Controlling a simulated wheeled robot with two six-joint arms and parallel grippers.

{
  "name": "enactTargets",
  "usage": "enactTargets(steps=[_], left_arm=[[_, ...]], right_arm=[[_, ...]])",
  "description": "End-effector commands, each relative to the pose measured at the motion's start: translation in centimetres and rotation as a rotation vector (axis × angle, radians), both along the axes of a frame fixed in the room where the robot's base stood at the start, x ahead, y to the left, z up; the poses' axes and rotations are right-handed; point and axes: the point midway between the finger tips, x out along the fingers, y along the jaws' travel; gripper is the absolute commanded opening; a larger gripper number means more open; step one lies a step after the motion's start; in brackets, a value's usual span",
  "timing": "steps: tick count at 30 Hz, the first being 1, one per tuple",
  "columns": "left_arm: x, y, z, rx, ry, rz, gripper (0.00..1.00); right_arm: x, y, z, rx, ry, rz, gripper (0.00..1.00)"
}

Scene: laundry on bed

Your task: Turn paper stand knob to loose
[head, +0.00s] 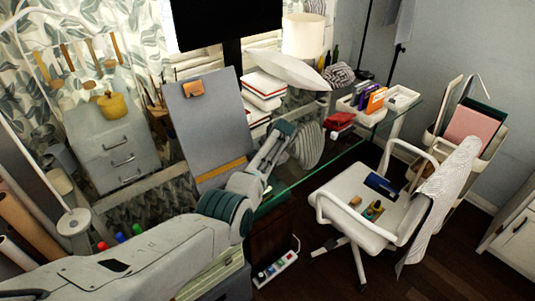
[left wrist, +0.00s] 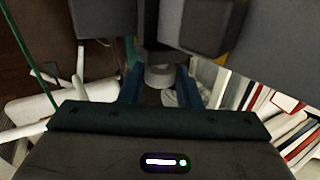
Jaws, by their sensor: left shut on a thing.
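The paper stand (head: 208,130) is a large grey upright board with an orange strip low down and a small brown-orange item clipped at its top. My left arm reaches up along the board's right side in the head view, and its fingers cannot be made out there. In the left wrist view my left gripper (left wrist: 158,88) has its two blue fingers on either side of a small grey, round knob (left wrist: 160,75). The gripper is shut on this knob, below dark grey parts of the stand. The knob does not show clearly in the head view. My right gripper is not in view.
A glass desk (head: 300,172) lies behind and right of my arm, with stacked books (head: 264,84) and a white lamp (head: 303,36). A white chair (head: 358,205) with small items stands right. A grey drawer unit (head: 110,145) stands left. Dark floor is open at lower right.

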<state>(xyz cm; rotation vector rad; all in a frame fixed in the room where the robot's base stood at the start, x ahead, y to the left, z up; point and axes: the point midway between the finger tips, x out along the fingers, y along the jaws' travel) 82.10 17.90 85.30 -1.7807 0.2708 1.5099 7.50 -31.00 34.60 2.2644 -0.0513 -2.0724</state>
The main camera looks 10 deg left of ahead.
Motion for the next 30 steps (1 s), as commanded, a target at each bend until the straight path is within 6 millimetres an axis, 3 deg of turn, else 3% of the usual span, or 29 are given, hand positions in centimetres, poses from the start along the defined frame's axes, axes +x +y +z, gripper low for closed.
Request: enactTargets(steps=[4,15,30], left_arm=[[-0.23,-0.28,-0.1,0.083,-0.073,-0.002,0.07],[-0.36,-0.46,-0.53,0.232,-0.206,0.0,0.07],[-0.36,-0.46,-0.42,0.268,-0.239,0.001,0.07]], right_arm=[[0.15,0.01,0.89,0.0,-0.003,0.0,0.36],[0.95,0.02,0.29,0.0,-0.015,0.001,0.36],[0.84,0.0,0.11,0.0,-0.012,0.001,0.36]])
